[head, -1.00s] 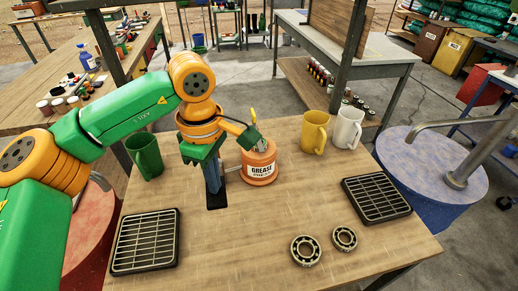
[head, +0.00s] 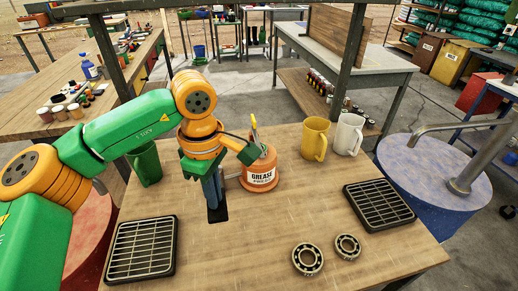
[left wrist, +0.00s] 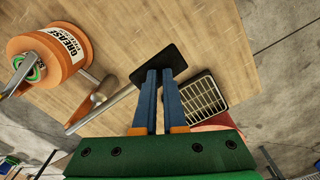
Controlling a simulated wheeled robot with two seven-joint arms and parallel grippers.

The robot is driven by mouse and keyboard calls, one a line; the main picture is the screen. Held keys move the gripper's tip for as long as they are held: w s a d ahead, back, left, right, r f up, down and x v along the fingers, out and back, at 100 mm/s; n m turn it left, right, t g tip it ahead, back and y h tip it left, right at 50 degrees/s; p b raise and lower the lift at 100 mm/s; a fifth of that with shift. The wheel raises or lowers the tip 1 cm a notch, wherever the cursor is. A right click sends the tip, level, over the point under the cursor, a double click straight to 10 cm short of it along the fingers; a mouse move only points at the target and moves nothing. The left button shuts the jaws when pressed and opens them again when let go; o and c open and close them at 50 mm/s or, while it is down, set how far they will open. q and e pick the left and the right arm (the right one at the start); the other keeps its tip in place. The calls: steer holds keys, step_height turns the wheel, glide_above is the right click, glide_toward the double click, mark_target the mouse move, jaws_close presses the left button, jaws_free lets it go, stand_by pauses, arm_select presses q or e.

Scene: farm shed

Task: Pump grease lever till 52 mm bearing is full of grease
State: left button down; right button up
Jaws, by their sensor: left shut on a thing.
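The orange grease press (head: 262,174), with a white label, stands at the back middle of the table. It also shows in the left wrist view (left wrist: 50,55). A grey lever rod (left wrist: 104,110) runs from beside it to the fingertips. My left gripper (head: 215,207) points down left of the press; its blue fingers (left wrist: 158,76) are shut on the lever's end, which they mostly hide. A black plate (left wrist: 178,58) shows just beyond the fingertips. Two ring bearings, a larger one (head: 308,259) and a smaller one (head: 347,246), lie apart at the front; no sizes are readable.
A black grid tray (head: 140,250) lies at the left and another (head: 379,206) at the right. A green mug (head: 147,164) stands behind my left arm; yellow (head: 314,139) and white (head: 348,134) mugs stand at the back.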

step_height(320, 180, up, 7)
steer(key=p, duration=0.6)
steer(key=shift+w+r+p, duration=0.15)
steer(key=shift+p, duration=0.25)
